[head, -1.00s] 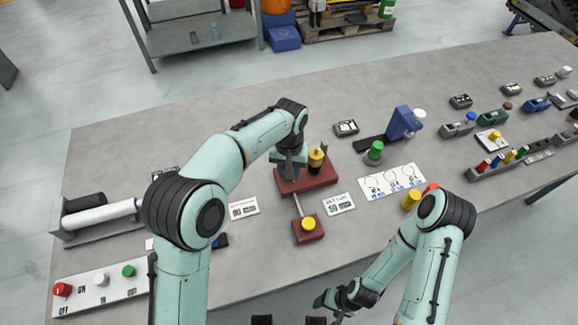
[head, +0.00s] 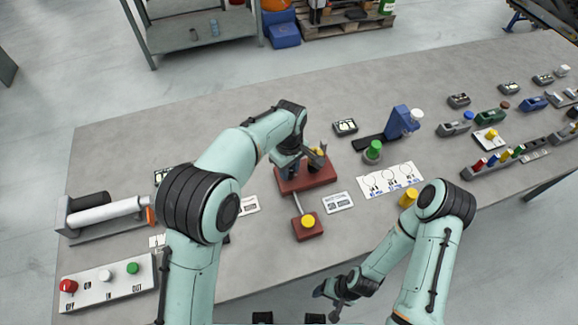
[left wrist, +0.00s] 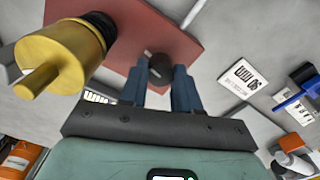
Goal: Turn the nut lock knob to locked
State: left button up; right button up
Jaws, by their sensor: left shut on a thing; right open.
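A red base block (head: 322,178) on the table carries a black and yellow cylinder (head: 319,155), which shows larger, with a yellow stub, in the left wrist view (left wrist: 62,55). A small dark knob (left wrist: 156,64), apparently the nut lock knob, stands on the red base (left wrist: 190,48). My left gripper (left wrist: 159,74) is shut on this dark knob, with a blue-grey finger on each side. In the head view my left gripper (head: 289,168) is over the left part of the base and hides the knob. My right gripper (head: 335,300) is open and empty, off the table's front edge.
A rod joins the base to a smaller red block with a yellow knob (head: 308,222). Label cards (head: 338,202) lie nearby. A green-topped knob (head: 374,150) and a blue device (head: 400,122) stand to the right. A white button panel (head: 108,283) sits front left.

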pick_arm(q)
jog(key=shift+n, duration=1.1)
pick_arm(e)
jog(key=shift+w+r, duration=0.15)
jog(key=shift+r, duration=0.05)
pick_arm(q)
jog(key=o, duration=1.1)
jog(key=shift+c, duration=0.2)
jog(key=shift+r, duration=0.1)
notch_tip(320, 180, up, 13)
jog(key=p, duration=0.2)
jog(key=shift+r, duration=0.15)
pick_arm(e)
jog(key=shift+w+r, duration=1.1)
jog(key=shift+r, duration=0.05)
